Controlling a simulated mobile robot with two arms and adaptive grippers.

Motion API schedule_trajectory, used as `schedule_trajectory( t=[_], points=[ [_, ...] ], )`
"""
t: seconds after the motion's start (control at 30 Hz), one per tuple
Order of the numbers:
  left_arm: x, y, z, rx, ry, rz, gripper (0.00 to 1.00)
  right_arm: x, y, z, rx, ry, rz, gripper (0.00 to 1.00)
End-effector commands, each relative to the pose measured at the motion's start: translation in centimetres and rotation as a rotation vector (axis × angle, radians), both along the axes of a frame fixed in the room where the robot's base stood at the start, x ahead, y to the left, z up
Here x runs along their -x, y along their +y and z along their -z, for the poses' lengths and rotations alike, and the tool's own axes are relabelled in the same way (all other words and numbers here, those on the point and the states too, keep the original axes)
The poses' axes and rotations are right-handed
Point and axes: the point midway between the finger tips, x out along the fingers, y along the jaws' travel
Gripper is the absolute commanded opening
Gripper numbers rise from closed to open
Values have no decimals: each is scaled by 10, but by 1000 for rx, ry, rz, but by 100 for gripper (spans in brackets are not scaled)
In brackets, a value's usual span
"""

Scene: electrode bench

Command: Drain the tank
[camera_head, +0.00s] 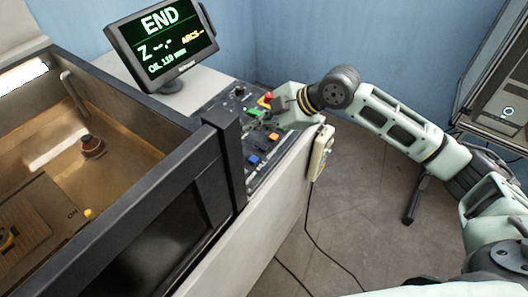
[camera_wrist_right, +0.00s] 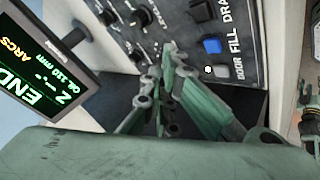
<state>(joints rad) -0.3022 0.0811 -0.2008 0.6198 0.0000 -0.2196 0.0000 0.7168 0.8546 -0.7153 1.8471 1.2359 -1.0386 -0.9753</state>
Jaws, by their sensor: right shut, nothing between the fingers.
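The tank (camera_head: 118,118) is at the left in the head view, with brown liquid over its floor. The control panel (camera_head: 222,104) is on the machine's front right. In the wrist view, a black button (camera_wrist_right: 201,11) is beside a partly cut-off label starting "DRA". Below it are a blue button (camera_wrist_right: 211,45) labelled FILL and a grey button (camera_wrist_right: 221,71) by the DOOR label. My right gripper (camera_head: 256,114) is over the panel; in the wrist view its fingertips (camera_wrist_right: 168,48) are together and empty, left of the blue button. Contact with the panel cannot be told. My left gripper is out of view.
The monitor (camera_head: 160,45) reads END and oil 110 mm. A red knob (camera_head: 267,97) and an orange button (camera_head: 273,135) are on the panel near my gripper. A pendant (camera_head: 321,152) with a cable hangs on the machine's side. Open floor (camera_head: 355,215) is to the right.

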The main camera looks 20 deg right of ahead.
Motion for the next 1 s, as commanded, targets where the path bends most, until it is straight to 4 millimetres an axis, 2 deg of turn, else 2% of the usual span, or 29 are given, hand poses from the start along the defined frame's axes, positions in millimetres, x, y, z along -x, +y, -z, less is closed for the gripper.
schedule_trajectory(
  t=[0.03, 0.17, 0.33, 1.0],
  points=[
    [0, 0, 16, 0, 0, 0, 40, 0, 0, 16, 0, 0, 0, 0],
    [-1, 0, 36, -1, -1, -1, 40, 0, 0, 34, 0, 0, 0, 0],
    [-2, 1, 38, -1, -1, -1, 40, 0, 0, 48, 0, 0, 0, 0],
    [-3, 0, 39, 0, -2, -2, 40, 0, 0, 52, 0, 0, 0, 0]
  ],
)
